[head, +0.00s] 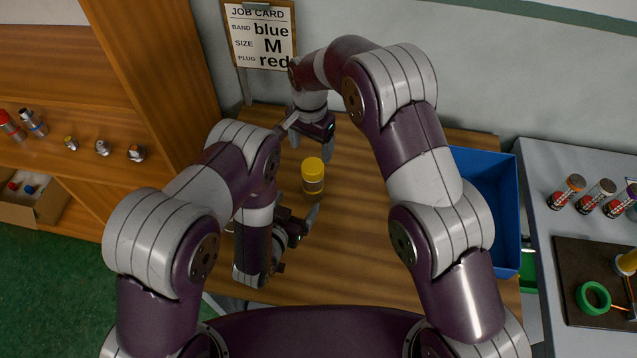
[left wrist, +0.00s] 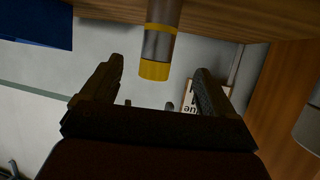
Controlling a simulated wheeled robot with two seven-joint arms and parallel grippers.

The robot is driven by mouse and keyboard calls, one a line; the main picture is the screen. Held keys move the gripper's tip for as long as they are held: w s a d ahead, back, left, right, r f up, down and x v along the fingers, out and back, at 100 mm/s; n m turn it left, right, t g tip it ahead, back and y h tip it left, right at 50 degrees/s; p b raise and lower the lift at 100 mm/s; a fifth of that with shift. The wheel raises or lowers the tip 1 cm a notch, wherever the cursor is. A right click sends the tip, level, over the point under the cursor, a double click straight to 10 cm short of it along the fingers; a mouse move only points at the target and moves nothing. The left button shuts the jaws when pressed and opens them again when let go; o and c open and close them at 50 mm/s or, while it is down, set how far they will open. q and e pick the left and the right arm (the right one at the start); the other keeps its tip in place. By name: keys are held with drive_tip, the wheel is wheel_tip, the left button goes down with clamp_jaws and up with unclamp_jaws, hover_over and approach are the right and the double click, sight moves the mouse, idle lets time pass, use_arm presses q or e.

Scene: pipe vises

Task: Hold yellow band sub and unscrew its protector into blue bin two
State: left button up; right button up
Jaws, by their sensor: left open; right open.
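The yellow band sub (head: 313,182) stands upright on the wooden table, a short grey metal cylinder with a yellow cap-like top. It appears inverted in the left wrist view (left wrist: 158,45), with yellow at both ends. My left gripper (head: 300,226) is open just in front of the sub. In the left wrist view its fingers (left wrist: 158,85) lie either side of the sub's yellow end, with gaps and no visible contact. My right gripper (head: 311,142) is open and empty behind the sub, pointing down. The blue bin (head: 507,215) is at the right, partly hidden by my right arm.
A job card (head: 260,35) on the wall reads band blue, size M, plug red. A grey side table (head: 550,150) at right holds several banded cylinders, a dark mat and a green ring (head: 593,298). Wooden shelves at left hold small parts. Table around the sub is clear.

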sight(309, 187)
use_arm(q)
drive_tip(key=x, duration=1.1)
drive_tip(key=shift+f, duration=0.1)
use_arm(e)
drive_tip(key=shift+d, duration=0.15)
use_arm(q)
drive_tip(key=shift+w+d+f, duration=0.1)
drive_tip(key=shift+w+f, duration=0.1)
drive_tip(key=shift+w, duration=0.2)
drive_tip(key=shift+d, duration=0.15)
drive_tip(key=shift+c, duration=0.3)
drive_tip(key=c, duration=1.5)
clamp_jaws()
use_arm(e)
drive_tip(key=m, duration=0.3)
drive_tip(key=shift+m, duration=0.3)
drive_tip(key=shift+f+m, duration=0.25)
drive_tip(key=shift+m, duration=0.15)
wheel_tip(309, 187, down, 8)
drive_tip(key=shift+r, duration=0.2)
